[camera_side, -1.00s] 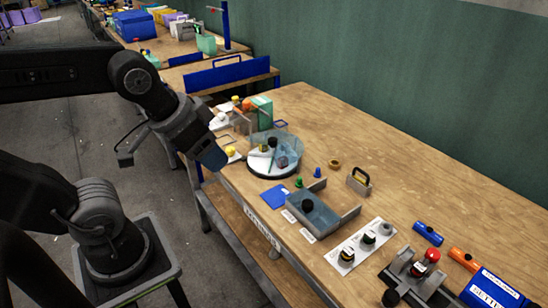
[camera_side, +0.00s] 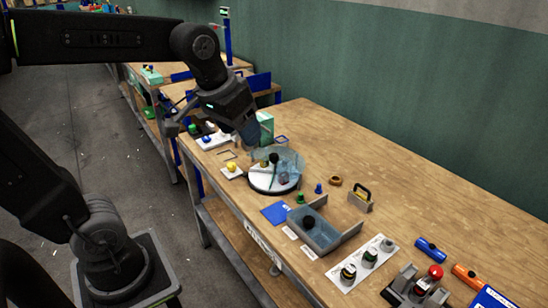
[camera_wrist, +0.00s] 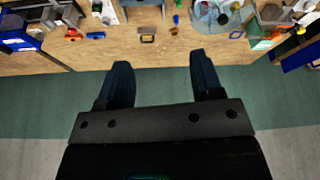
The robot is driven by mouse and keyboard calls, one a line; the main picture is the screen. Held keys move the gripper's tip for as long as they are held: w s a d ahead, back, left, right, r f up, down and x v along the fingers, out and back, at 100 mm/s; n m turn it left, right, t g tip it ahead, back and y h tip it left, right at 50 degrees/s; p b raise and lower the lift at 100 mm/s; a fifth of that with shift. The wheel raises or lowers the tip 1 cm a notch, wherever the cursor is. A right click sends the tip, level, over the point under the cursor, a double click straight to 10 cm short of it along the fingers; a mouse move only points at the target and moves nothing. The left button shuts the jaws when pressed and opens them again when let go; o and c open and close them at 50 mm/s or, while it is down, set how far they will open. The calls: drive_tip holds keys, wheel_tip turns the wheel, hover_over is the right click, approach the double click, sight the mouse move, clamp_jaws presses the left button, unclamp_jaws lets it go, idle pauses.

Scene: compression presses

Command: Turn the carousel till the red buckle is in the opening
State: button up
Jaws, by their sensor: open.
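The carousel (camera_side: 262,188) is a round white turntable with a clear bluish wall around part of it, on the near side of the bench in the side view. A dark knob (camera_side: 273,158) stands at its middle, and small greenish and purple-grey pieces show around it. The carousel also shows at the top right of the wrist view (camera_wrist: 203,22). I cannot make out a red buckle on it. My gripper (camera_side: 254,134) appears above and behind the carousel in the side view. In the wrist view my gripper (camera_wrist: 161,58) is open and empty, its fingers apart.
The bench's back right is clear.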

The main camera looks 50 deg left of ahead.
drive_tip(key=w+a+n+g, duration=0.2)
drive_tip(key=w+a, duration=0.4)
drive_tip(key=w, duration=0.4)
drive_tip(key=n+g, duration=0.2)
drive_tip(key=n, duration=0.3)
hover_over(274, 155)
wheel_tip(274, 155, down, 14)
wheel_tip(274, 155, down, 13)
drive_tip(key=shift+f, duration=0.15)
clamp_jaws()
